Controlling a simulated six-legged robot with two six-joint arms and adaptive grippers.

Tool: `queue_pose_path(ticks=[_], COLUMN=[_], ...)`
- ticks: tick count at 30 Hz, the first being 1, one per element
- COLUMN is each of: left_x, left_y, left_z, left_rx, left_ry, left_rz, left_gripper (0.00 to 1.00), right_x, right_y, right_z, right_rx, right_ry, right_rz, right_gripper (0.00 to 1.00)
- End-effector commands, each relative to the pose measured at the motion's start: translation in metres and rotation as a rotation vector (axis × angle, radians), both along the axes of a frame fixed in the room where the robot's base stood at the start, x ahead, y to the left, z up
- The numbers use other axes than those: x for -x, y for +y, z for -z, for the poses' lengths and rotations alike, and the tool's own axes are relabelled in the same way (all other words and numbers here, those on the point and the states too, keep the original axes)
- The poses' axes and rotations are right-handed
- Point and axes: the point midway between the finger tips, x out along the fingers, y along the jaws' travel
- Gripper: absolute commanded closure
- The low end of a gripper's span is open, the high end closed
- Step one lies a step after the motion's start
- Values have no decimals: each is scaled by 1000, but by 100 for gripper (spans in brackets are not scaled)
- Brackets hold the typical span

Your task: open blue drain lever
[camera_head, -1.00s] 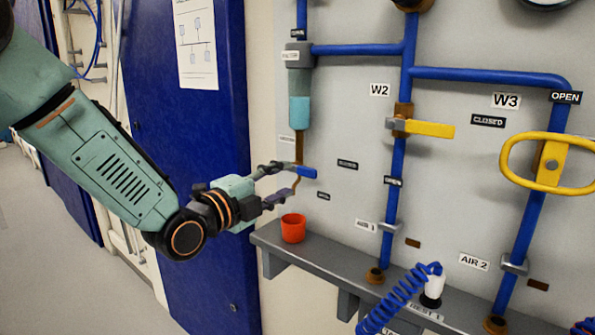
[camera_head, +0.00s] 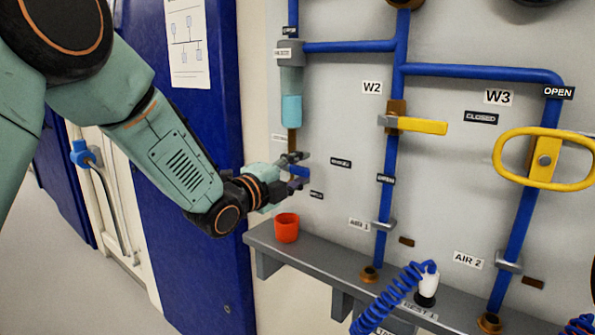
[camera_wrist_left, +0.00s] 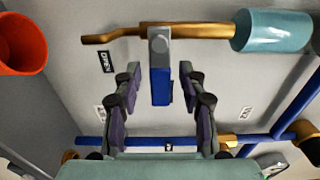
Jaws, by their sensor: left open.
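The drain lever has a blue grip (camera_head: 298,172) and sits on the brown drain pipe below the pale blue cylinder (camera_head: 291,110). In the left wrist view the lever (camera_wrist_left: 160,88) stands crosswise to the pipe (camera_wrist_left: 195,31), with an OPEN label (camera_wrist_left: 106,62) to its left. My left gripper (camera_head: 299,170) is open around the lever. In the left wrist view its two fingers (camera_wrist_left: 160,82) stand on either side of the blue grip, with a gap on each side. The fingers partly hide the lever in the head view. My right gripper is not in view.
An orange cup (camera_head: 286,228) stands on the grey shelf (camera_head: 330,268) below the pipe. Yellow valve handles (camera_head: 420,125) and (camera_head: 500,160) are to the right. A coiled blue hose (camera_head: 395,298) is at the front. A blue cabinet (camera_head: 185,150) is on the left.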

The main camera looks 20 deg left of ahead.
Motion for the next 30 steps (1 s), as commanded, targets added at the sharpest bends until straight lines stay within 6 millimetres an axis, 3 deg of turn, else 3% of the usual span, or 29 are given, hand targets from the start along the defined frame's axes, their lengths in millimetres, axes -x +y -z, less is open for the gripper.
queue_pose_path(ticks=[5,19,30], left_x=[0,0,1], left_y=[0,0,0], left_z=[0,0,1], left_rx=[0,0,0], left_ry=[0,0,1], left_rz=[0,0,1], left_gripper=[60,100,100], right_x=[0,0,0], right_y=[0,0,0], right_z=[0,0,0], right_rx=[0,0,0], right_ry=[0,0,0], right_rz=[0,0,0], right_gripper=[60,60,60])
